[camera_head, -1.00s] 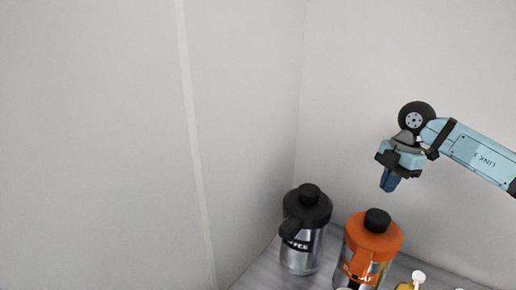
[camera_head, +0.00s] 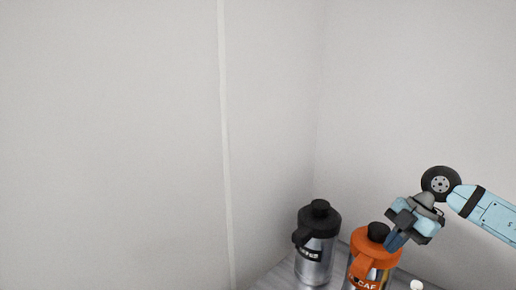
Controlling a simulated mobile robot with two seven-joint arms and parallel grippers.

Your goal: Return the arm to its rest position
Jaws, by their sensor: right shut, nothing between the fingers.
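My right arm comes in from the right edge, light blue with black bands. Its gripper (camera_head: 393,242) points down and to the left, with its dark blue fingers shut and nothing between them. In the picture the fingers overlap the right side of the orange-topped decaf jug (camera_head: 363,267); I cannot tell whether they touch it. My left arm and gripper are not in view.
A steel coffee jug (camera_head: 315,262) with a black top stands left of the decaf jug on a grey counter (camera_head: 272,278) in the wall corner. A small white top (camera_head: 416,285) shows at the bottom edge. The upper area is bare wall.

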